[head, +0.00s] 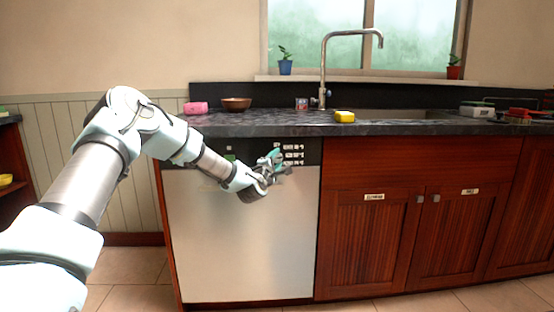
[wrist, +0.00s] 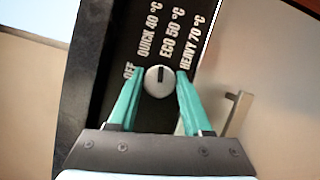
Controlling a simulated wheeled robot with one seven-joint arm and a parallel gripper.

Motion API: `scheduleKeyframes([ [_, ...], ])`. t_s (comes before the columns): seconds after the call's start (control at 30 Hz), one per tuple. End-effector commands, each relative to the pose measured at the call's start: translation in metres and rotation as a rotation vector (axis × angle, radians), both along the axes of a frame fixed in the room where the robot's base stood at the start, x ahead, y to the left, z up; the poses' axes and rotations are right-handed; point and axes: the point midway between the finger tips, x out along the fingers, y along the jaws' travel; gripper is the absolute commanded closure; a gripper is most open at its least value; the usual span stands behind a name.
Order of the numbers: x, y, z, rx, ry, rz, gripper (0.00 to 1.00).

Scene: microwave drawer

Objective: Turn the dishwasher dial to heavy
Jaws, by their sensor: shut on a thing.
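The dishwasher (head: 240,240) has a pale steel door and a black control strip (head: 312,150) under the counter. In the wrist view its round grey dial (wrist: 158,88) sits between the fingertips of my gripper (wrist: 160,74). My gripper, with teal fingers, is shut on the dial from both sides. The dial's dark mark points up in the picture, roughly toward the ECO 50 °C label (wrist: 172,32). The HEAVY 70 °C label (wrist: 193,42) is to the right; QUICK 40 °C and OFF are to the left. In the head view my gripper (head: 274,163) hides the dial.
A door handle (wrist: 236,112) sticks out right of my fingers in the wrist view. Wooden cabinets (head: 365,240) stand to the right.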

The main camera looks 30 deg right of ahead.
Motion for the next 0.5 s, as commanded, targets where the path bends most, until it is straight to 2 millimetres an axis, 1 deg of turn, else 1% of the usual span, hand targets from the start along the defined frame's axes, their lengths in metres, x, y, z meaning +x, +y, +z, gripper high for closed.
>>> scheduleKeyframes([
  [0.5, -0.0007, -0.0008, 0.0039, 0.447, -0.209, -0.002, 1.0],
])
